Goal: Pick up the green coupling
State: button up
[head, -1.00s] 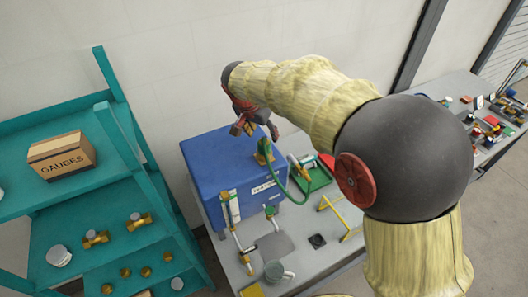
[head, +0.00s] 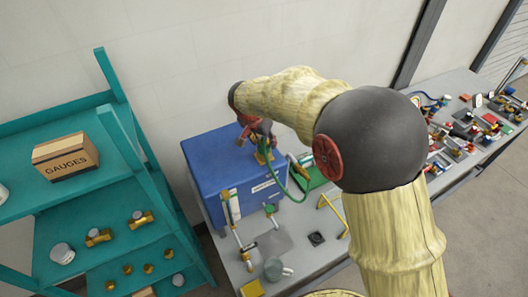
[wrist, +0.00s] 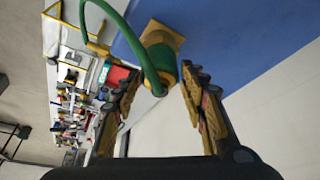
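The green coupling (wrist: 160,64) is at the end of a green hose and sits at a brass-coloured plate on the blue box, in the wrist view. My gripper (wrist: 158,88) is open, with one finger on each side of the coupling; no contact is visible. In the head view my gripper (head: 256,138) hangs just above the brass piece on the blue box (head: 222,180) and mostly hides the coupling. The green hose (head: 291,185) loops down the box's right side.
The box stands on a grey bench with a yellow handle (head: 333,214) and a grey cup (head: 275,269) in front. A teal shelf (head: 130,170) with a GAUGES box (head: 66,158) stands left. A cluttered bench (head: 470,130) lies right.

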jog(key=c, duration=1)
grip_shut()
jog(key=shift+r, duration=0.1)
jog(key=shift+w+r, duration=0.1)
jog(key=shift+r, duration=0.45)
jog(key=s+d+r+b, duration=0.3)
jog(key=s+r+b, duration=0.1)
jog(key=s+r, duration=0.7)
jog(key=s, duration=0.2)
jog(key=shift+s+d+r+b, duration=0.3)
jog(key=shift+s+r+b, duration=0.05)
jog(key=shift+s, duration=0.05)
